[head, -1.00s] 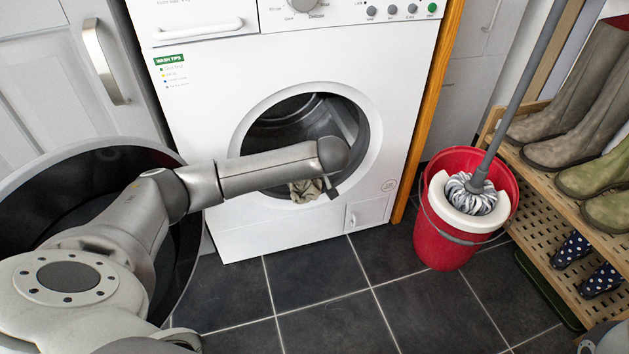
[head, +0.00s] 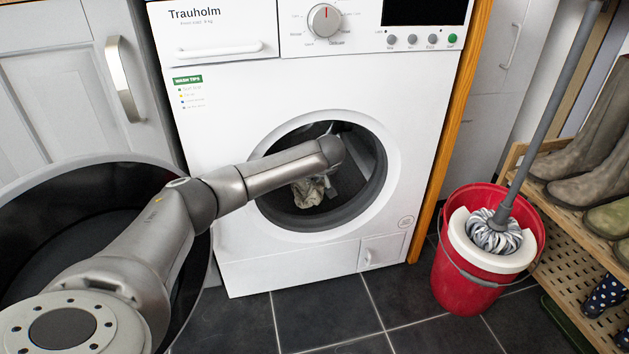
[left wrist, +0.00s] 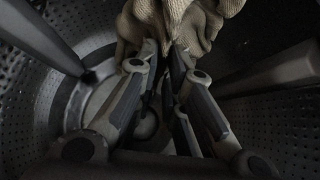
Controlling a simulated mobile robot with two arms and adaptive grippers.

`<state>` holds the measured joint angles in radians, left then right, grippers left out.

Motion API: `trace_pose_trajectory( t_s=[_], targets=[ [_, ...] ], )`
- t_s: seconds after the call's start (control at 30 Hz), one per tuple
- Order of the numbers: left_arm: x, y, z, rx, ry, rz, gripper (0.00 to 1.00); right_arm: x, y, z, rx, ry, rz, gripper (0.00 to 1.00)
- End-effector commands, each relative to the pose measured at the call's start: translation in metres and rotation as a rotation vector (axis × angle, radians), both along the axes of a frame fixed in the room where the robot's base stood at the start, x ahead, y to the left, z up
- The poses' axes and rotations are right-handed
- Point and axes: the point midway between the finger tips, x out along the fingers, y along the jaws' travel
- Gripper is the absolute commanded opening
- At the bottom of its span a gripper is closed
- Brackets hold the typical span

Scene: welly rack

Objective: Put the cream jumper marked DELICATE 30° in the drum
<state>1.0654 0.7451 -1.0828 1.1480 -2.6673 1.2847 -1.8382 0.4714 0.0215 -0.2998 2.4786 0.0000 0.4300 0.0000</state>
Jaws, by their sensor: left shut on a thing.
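The cream jumper (head: 308,190) hangs as a crumpled bundle in the mouth of the washing machine drum, below the end of my left arm. In the left wrist view the jumper (left wrist: 170,20) is bunched at the fingertips of my left gripper (left wrist: 168,48), which is shut on it. The perforated wall of the drum (left wrist: 270,105) surrounds the gripper there. In the head view the drum (head: 350,185) shows dark inside the round opening, and my arm hides part of it. The DELICATE 30° mark cannot be seen. My right gripper is not in view.
The white washing machine (head: 230,130) has its round door (head: 60,200) swung open to the left, under my left arm. A red bucket (head: 462,285) with a mop (head: 495,235) stands at right. A wooden rack (head: 570,235) with boots is at the far right.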

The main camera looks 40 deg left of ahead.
Motion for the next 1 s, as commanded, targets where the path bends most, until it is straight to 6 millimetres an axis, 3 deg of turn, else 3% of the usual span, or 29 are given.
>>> trace_pose_trajectory(
  t_s=[0.3,0.33,0.5,0.73,1.0],
  targets=[
    [0.0016,0.0015,0.0013,0.000,-0.002,0.000,0.00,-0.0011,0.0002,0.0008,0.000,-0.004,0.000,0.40],
    [0.0015,0.0015,0.0013,0.000,-0.002,0.000,0.14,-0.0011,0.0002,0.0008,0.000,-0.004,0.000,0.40],
    [0.0013,0.0015,0.0010,0.000,-0.001,0.001,0.36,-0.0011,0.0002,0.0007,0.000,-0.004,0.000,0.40],
    [0.0006,0.0013,-0.0003,0.000,0.001,0.001,0.37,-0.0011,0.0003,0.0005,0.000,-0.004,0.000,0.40],
    [0.0007,0.0014,-0.0001,0.000,0.001,0.001,0.71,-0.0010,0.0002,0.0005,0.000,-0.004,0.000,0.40]
  ],
)
